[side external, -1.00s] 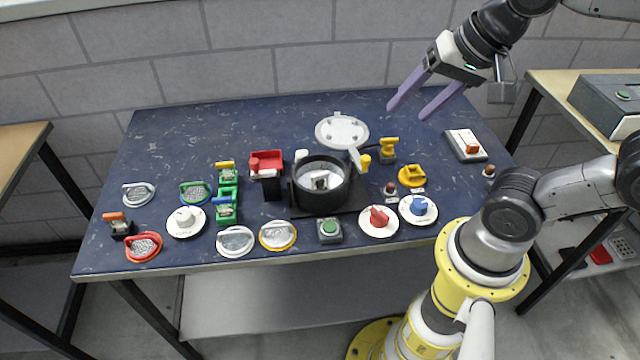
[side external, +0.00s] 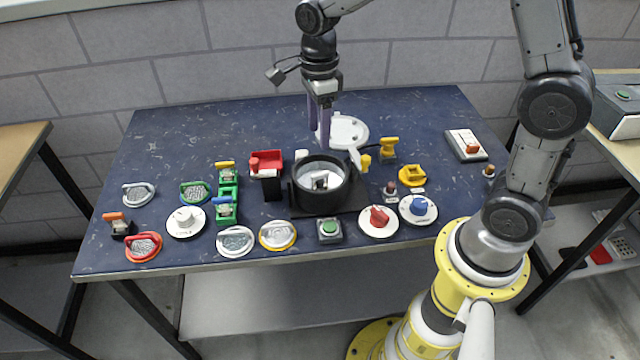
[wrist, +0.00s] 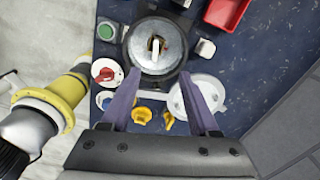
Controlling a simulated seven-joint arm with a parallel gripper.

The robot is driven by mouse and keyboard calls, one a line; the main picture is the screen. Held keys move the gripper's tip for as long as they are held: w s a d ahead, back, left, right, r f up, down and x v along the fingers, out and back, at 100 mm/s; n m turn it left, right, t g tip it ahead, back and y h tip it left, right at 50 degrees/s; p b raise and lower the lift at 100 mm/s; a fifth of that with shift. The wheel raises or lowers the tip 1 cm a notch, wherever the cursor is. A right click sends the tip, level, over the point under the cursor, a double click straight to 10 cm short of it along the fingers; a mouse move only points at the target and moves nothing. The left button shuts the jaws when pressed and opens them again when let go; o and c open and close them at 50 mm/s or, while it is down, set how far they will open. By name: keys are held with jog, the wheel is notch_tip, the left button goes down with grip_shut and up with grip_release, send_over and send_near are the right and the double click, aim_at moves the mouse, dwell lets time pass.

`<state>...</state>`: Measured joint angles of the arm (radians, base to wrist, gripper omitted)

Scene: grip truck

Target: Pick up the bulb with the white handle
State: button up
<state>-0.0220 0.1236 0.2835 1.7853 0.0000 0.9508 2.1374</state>
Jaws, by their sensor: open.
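No thing in view is plainly a bulb. Two flat grey discs with whitish curved handles lie on the dark blue table: one at the front edge (side external: 235,241), one at the far left (side external: 138,194). I cannot tell whether either is the bulb. A small white object (side external: 320,181) sits inside the black round pot (side external: 343,197); its shape is unclear, and the wrist view also shows it (wrist: 155,46). My gripper (side external: 319,136) is open and empty, pointing down above and behind the pot, beside the white round lid (side external: 350,131).
Similar discs have red (side external: 144,247), green (side external: 195,192) and yellow (side external: 278,236) handles. Knobs in white (side external: 185,221), red (side external: 378,220) and blue (side external: 419,209) stand along the front. A red bin (side external: 266,160) stands left of the pot. The back left of the table is clear.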

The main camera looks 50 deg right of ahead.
aim_at(320, 173)
notch_tip(320, 173, down, 8)
jog(key=shift+s+r, duration=0.1)
jog(key=shift+r, duration=0.15)
jog(key=shift+s+a+f, duration=0.15)
jog(key=shift+f, duration=1.2)
jog(key=shift+s+a+f, duration=0.1)
jog(key=shift+a+f, duration=0.05)
jog(key=shift+f, duration=1.2)
grip_shut()
